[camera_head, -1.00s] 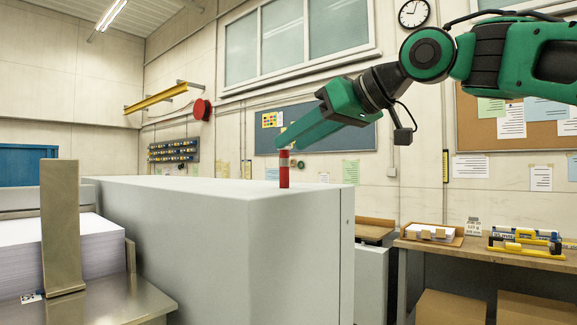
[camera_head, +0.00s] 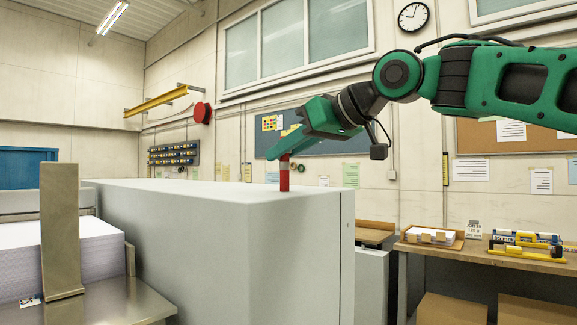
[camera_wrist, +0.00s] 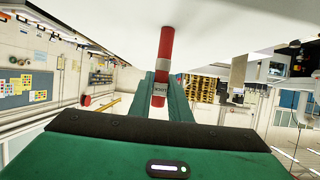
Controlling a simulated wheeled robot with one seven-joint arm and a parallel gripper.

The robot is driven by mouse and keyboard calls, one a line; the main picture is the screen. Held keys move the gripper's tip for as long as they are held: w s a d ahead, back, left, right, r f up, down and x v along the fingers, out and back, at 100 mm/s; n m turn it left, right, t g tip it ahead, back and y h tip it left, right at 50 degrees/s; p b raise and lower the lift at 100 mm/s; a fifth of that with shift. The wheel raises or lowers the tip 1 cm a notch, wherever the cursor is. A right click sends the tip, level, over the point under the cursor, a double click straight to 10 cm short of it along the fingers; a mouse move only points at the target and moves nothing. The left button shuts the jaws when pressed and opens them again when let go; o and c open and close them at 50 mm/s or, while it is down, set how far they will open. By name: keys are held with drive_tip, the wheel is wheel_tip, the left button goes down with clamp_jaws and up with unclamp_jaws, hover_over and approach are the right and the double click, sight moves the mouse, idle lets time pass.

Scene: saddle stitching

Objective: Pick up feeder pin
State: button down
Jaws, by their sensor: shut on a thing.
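The feeder pin (camera_head: 284,180) is a thin red rod with a pale grey band. In the head view it is upright at the right part of the light grey machine top (camera_head: 190,190), with its lower end at the surface. My green gripper (camera_head: 284,156) reaches down from the upper right and is shut on the pin's upper part. In the wrist view the pin (camera_wrist: 166,50) runs between the two green fingers (camera_wrist: 160,92), and its far end meets the white surface. I cannot tell whether a small gap lies there.
A steel upright (camera_head: 61,230) and a paper stack (camera_head: 100,255) stand at the left. A wooden workbench (camera_head: 470,256) with a paper tray (camera_head: 432,237) and yellow tools (camera_head: 525,246) is at the right. The machine top around the pin is clear.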

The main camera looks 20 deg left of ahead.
drive_tip(key=shift+r, duration=0.2)
drive_tip(key=shift+r, duration=0.55)
wheel_tip(320, 180, up, 3)
drive_tip(key=shift+s+a+r, duration=0.1)
drive_tip(key=shift+s+a, duration=0.05)
drive_tip(key=s+a+r, duration=0.6)
drive_tip(key=s+a, duration=0.1)
drive_tip(key=s, duration=0.1)
drive_tip(key=shift+s+r, duration=0.2)
